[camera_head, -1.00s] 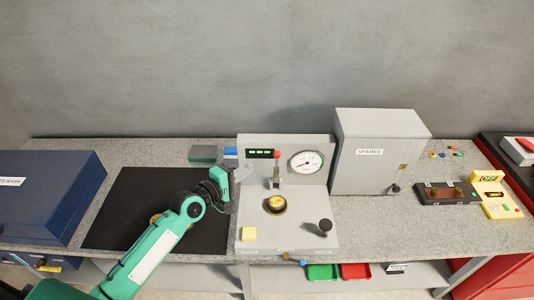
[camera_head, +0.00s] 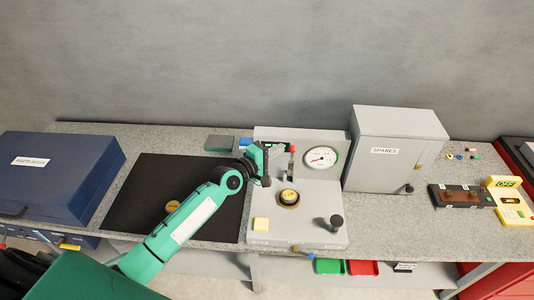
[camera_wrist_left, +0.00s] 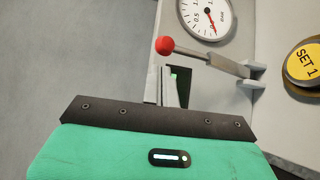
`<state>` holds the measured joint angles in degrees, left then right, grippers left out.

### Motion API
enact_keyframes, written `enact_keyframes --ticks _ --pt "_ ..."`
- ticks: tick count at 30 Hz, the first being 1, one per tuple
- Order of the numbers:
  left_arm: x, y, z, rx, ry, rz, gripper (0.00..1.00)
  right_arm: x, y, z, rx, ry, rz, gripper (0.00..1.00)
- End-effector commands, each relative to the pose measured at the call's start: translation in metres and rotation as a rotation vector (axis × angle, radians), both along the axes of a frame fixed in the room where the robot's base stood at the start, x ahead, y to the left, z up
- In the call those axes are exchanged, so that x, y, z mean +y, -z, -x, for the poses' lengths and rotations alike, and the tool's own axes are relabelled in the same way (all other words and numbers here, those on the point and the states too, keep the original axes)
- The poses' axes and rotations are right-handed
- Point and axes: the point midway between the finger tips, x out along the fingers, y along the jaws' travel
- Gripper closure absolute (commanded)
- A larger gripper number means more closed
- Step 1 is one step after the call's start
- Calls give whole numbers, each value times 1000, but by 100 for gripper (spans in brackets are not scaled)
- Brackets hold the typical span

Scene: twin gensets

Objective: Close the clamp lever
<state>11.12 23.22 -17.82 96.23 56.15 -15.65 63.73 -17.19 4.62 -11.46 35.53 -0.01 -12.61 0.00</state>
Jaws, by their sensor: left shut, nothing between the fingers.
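The clamp lever shows in the left wrist view as a grey bar (camera_wrist_left: 212,60) with a red ball knob (camera_wrist_left: 165,45), joined to a bracket on the grey test panel (camera_head: 262,210). In the head view its red knob (camera_head: 293,149) is just right of my left gripper (camera_head: 284,153), which hides most of the bar. The lever looks raised, knob up. My left gripper is shut and empty; in the left wrist view its fingertips (camera_wrist_left: 170,72) are close below the knob and bar. I cannot tell whether they touch. My right gripper is not in view.
A black mat (camera_head: 135,195) and blue parts box (camera_head: 60,175) are left.

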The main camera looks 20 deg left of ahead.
Motion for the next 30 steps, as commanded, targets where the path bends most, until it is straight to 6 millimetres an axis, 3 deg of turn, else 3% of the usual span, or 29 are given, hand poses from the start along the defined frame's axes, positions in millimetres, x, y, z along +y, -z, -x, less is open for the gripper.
enact_keyframes --ticks 9,22,30 --pt "-12 1 -23 -1 0 0 100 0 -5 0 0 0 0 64" --pt "-13 3 -24 -3 0 -1 100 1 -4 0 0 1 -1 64" --pt "-14 6 -17 -42 1 -11 100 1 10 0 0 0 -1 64"
